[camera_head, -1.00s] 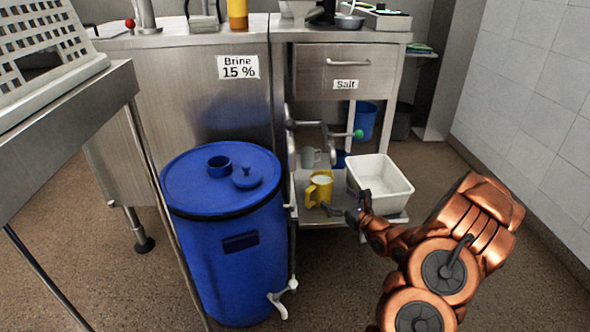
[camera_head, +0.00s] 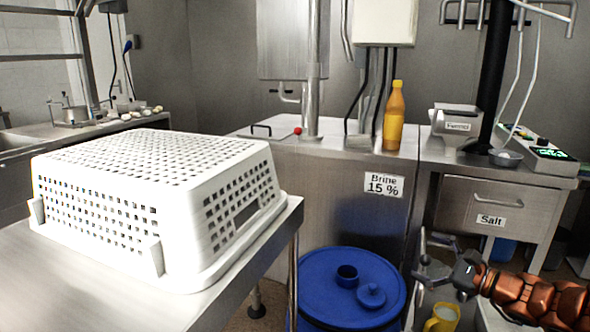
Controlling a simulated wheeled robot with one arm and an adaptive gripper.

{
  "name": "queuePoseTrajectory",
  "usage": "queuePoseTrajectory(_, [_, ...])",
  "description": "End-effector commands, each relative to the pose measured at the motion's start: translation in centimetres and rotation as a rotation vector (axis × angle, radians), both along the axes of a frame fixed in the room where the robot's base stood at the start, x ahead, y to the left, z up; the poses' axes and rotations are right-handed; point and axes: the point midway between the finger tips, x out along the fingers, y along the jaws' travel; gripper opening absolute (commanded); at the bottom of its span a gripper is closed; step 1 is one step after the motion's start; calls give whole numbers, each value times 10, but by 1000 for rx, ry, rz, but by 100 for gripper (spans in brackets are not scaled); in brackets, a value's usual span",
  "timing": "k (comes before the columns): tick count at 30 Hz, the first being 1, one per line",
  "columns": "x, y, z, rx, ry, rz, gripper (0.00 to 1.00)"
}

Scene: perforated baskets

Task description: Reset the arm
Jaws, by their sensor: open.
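My gripper (camera_head: 428,262) is at the lower right, on my copper-coloured arm (camera_head: 530,298). Its fingers are spread and point left, with nothing seen between them. It is in front of the steel bench, below and left of the drawer labelled Salt (camera_head: 490,219). A yellow jug (camera_head: 443,318) shows at the bottom edge below the gripper, apart from it and partly cut off.
A white perforated basket (camera_head: 180,215) lies upside down on a steel table (camera_head: 75,290) at the left. A blue barrel (camera_head: 325,280) stands left of the gripper. A yellow-orange bottle (camera_head: 394,120) and a scale (camera_head: 540,150) are on the bench.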

Motion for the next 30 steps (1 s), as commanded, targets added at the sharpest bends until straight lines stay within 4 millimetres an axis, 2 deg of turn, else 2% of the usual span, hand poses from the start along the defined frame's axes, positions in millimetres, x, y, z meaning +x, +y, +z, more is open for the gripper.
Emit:
queuePoseTrajectory(1, [-8,29,22,-44,-1,69,100])
queuePoseTrajectory(6, [-52,117,55,-209,3,311,100])
queuePoseTrajectory(9, [-85,158,69,-313,5,450,100])
queuePoseTrajectory(12, [-121,190,81,-421,3,582,100])
queuePoseTrajectory(15, [-159,214,91,-530,4,710,100])
queuePoseTrajectory(18, [-196,230,99,-641,4,834,100])
queuePoseTrajectory(22, [-243,236,110,-794,1,982,100])
queuePoseTrajectory(26, [-286,231,122,-948,1,1120,100])
queuePoseTrajectory(30, [-327,214,137,-1118,1,1253,100])
